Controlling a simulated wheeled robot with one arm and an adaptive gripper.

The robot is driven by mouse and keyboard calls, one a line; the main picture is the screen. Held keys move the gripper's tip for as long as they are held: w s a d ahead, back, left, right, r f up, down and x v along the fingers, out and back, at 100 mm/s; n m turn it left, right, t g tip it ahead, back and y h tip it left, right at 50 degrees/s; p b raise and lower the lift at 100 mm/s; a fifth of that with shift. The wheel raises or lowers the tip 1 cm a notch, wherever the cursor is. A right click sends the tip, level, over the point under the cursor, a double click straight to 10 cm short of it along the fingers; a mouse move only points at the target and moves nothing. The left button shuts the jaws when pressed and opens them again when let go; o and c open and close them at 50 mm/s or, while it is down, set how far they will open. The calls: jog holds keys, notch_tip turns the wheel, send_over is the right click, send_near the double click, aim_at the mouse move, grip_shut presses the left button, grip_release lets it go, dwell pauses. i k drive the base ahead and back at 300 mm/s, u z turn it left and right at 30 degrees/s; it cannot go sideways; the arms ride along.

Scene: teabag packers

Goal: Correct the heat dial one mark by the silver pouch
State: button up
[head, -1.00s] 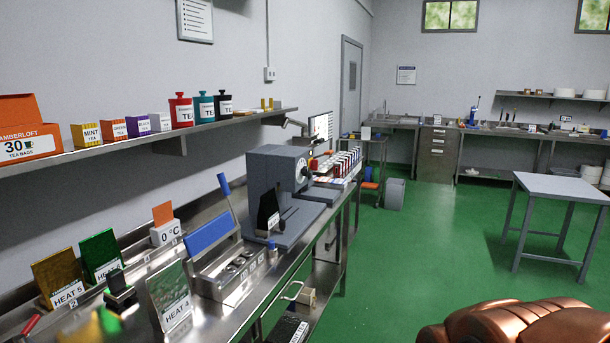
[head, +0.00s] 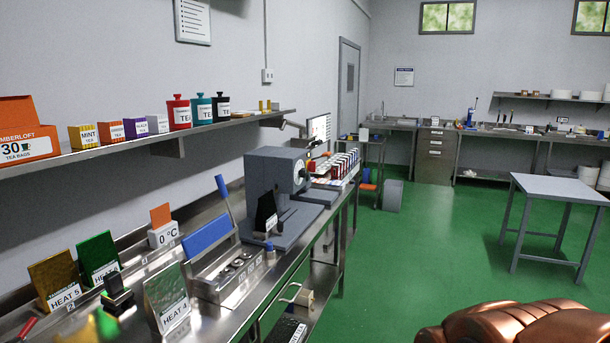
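A silver-grey pouch (head: 166,290) stands upright on the steel bench at the lower left, with a "HEAT 4" card at its foot. A gold pouch (head: 52,277) with a "HEAT 5" card and a green pouch (head: 97,255) with a partly hidden heat card stand to its left. Right behind the silver pouch is a steel device with a blue lever (head: 208,236) and several small round parts (head: 238,263) on its top. I cannot tell whether one of these is the heat dial, and no dial marks are readable.
A grey machine (head: 278,180) with a round front part stands farther along the bench. A wall shelf (head: 180,141) holds tea boxes and tins. Green floor (head: 430,240) lies open right of the bench, before a grey table (head: 560,190).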

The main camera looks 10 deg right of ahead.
aim_at(303, 173)
jog(key=z, duration=0.4)
jog(key=i, duration=1.8)
jog(key=u, duration=1)
jog(key=i, duration=0.55)
jog(key=u, duration=0.35)
